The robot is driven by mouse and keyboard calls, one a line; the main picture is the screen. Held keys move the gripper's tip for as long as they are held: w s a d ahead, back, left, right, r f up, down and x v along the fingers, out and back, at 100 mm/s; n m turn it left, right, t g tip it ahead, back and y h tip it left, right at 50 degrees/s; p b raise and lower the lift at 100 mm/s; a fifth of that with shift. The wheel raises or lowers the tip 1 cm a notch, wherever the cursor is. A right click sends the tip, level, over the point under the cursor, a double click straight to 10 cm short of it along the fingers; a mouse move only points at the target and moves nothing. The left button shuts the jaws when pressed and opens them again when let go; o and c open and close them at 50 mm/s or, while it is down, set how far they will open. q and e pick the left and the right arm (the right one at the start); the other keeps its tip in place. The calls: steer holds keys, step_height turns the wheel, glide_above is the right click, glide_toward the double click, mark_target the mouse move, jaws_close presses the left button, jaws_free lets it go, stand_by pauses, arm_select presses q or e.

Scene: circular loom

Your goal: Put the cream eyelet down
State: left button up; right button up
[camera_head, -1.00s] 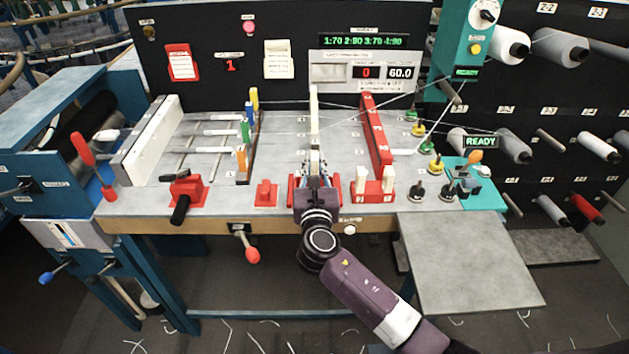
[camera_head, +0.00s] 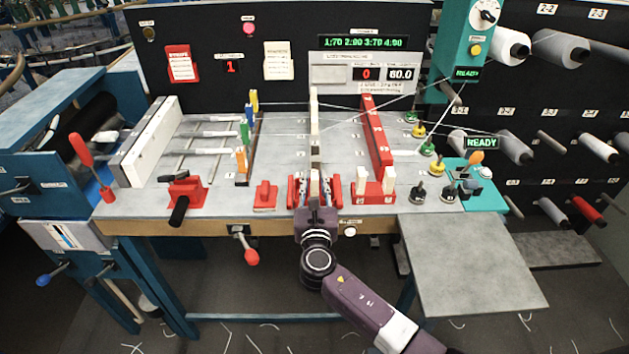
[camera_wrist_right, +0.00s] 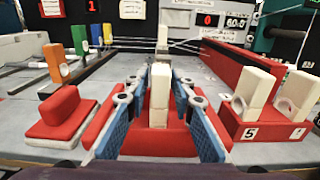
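A cream eyelet (camera_wrist_right: 159,95) stands upright at a low red holder (camera_wrist_right: 160,142) in the right wrist view. In the head view the eyelet (camera_head: 314,184) shows at the table's front edge. My right gripper (camera_wrist_right: 160,110) is open, its two blue-padded fingers on either side of the eyelet with a gap to each. In the head view the right gripper (camera_head: 315,188) comes in from the front. Whether the eyelet's foot is fully seated is hard to tell. My left gripper is not in view.
A red rack (camera_head: 374,197) with two more cream eyelets stands close on the right. A red block (camera_head: 265,196) stands on the left. A long red bar (camera_head: 377,138) and stretched threads lie behind. Colored eyelets (camera_head: 244,135) stand in a row further left.

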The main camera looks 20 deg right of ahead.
steer(key=shift+o, duration=0.4)
steer(key=shift+r, duration=0.1)
steer(key=shift+s+r, duration=0.1)
steer(key=b+v, duration=0.1)
steer(key=v, duration=1.1)
